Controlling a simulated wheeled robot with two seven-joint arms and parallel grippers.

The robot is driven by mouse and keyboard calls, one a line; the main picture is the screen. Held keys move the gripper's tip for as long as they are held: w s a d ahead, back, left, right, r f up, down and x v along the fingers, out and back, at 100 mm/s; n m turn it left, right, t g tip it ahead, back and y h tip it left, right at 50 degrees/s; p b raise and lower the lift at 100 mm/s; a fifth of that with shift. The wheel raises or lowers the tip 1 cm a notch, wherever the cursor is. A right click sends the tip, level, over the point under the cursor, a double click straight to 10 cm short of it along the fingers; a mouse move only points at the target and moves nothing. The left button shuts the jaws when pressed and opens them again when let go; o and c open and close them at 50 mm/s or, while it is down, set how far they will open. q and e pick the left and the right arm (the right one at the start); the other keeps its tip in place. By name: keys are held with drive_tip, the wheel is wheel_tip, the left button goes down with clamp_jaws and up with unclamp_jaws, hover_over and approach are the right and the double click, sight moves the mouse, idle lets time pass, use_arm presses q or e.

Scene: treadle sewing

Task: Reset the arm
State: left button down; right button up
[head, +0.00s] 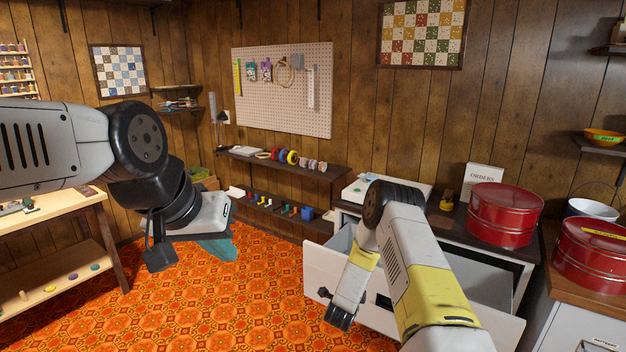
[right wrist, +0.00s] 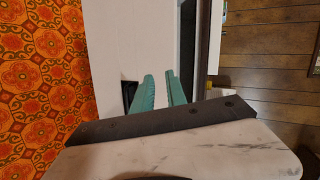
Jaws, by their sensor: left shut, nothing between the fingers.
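My left arm comes in from the left in the head view. Its gripper (head: 218,250) has teal fingers, shut and empty, above the orange carpet. My right arm bends down in front of the white drawer cabinet, and its fingers are hidden in the head view. In the right wrist view the right gripper (right wrist: 160,76) shows two teal fingers with a gap and nothing between them. They are over a white panel (right wrist: 120,45) with a dark handle (right wrist: 129,92) beside the left finger. I cannot tell whether they touch the panel.
A white drawer (head: 318,262) stands pulled out close by my right arm. Red tins (head: 505,215) stand on the cabinet and the counter at right. A wooden table (head: 60,222) is at left. Low shelves (head: 285,165) hold small items at the back. Open orange carpet (head: 230,305) lies between.

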drive_tip(key=a+r+n+g+y, duration=0.1)
drive_tip(key=a+r+n+y, duration=0.2)
drive_tip(key=r, duration=1)
drive_tip(key=a+r+n+y, duration=0.15)
drive_tip(key=r+n, duration=0.35)
drive_tip(key=r, duration=0.8)
drive_tip(key=s+r+n+g+y, duration=0.25)
drive_tip(key=s+r+n, duration=0.35)
drive_tip(key=s+r, duration=0.6)
drive_tip(key=s+d+r+n+g, duration=0.1)
drive_tip(key=s+d+r+n, duration=0.1)
drive_tip(key=s, duration=1.1)
drive_tip(key=s+d+r+n+g, duration=0.1)
drive_tip(key=s+n, duration=0.4)
drive_tip(key=s, duration=0.9)
drive_tip(key=shift+d+r+g, duration=0.4)
drive_tip(key=shift+r+g, duration=0.05)
drive_tip(key=shift+r, duration=0.5)
drive_tip(key=shift+s, duration=0.1)
